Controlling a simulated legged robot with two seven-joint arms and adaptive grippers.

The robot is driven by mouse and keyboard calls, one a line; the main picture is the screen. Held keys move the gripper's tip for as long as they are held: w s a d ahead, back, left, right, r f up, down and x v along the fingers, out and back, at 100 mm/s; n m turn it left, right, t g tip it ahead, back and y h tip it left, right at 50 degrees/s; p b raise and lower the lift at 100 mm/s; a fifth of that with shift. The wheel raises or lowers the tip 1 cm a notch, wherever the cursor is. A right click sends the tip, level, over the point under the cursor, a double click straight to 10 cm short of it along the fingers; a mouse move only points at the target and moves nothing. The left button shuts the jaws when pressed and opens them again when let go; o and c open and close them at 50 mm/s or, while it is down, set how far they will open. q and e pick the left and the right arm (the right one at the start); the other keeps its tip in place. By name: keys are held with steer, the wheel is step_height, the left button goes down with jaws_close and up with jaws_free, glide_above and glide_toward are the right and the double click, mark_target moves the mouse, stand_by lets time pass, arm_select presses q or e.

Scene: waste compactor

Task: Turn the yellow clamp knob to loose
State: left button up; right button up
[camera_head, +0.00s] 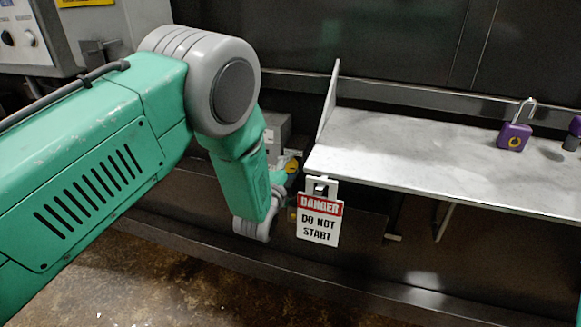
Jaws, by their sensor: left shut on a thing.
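The yellow clamp knob (291,166) shows as a small yellow patch beside a grey box, just left of the shelf's left end. My left arm comes in from the left and bends down in front of it. My left gripper (281,177) is at the knob and shut on it; its fingers are small and mostly hidden behind my arm's wrist. The turn position of the knob cannot be made out.
A pale shelf (400,150) with an upright left end plate stands right of the knob. A red and white danger tag (319,219) hangs below its corner. A purple padlock (514,136) stands on the shelf. A control box (35,35) is at upper left.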

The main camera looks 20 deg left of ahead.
arm_select(q)
steer(key=shift+s+d+f+m, duration=0.15)
steer(key=shift+f+m, duration=0.15)
steer(key=shift+m, duration=0.2)
steer(key=shift+f, duration=0.1)
steer(key=o, duration=1.2)
steer(key=shift+c, duration=0.2)
steer(key=shift+r, duration=0.2)
steer(key=s, duration=1.2)
steer(key=shift+r, duration=0.15)
steer(key=shift+a, duration=0.2)
